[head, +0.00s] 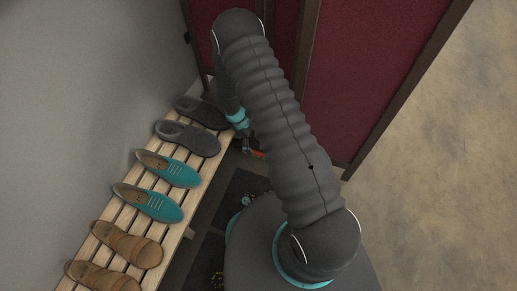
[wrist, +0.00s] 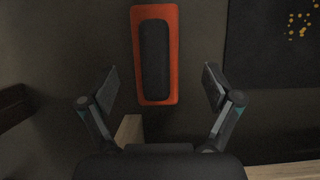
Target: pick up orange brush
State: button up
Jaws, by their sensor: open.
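The orange brush (wrist: 140,60) is an upright orange rectangle with a dark long pad in its middle, lying on a dark surface in the wrist view. My gripper (wrist: 161,88) is open, with one finger to the left and one to the right of the brush's lower end. The fingers are apart from the brush and nothing is between them but its near end. In the head view a small orange bit, likely the brush (head: 258,154), shows beside my gripper (head: 247,144), mostly hidden by my arm.
A slatted wooden bench (head: 176,202) with several shoes stands along the grey wall at left. Red panels with wooden frames (head: 365,75) stand behind my arm. A dark mat (head: 208,257) with yellow specks lies beside the bench. The floor at right is clear.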

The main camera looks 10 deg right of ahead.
jog(key=shift+d+b+x, duration=0.2)
jog(key=shift+x, duration=1.1)
jog(key=shift+d+b+x, duration=0.2)
jog(key=shift+x, duration=1.1)
jog(key=shift+w+r, duration=0.1)
jog(key=c, duration=1.4)
notch_tip(320, 180, up, 10)
jog(key=shift+r+p, duration=0.1)
jog(key=shift+p, duration=0.7)
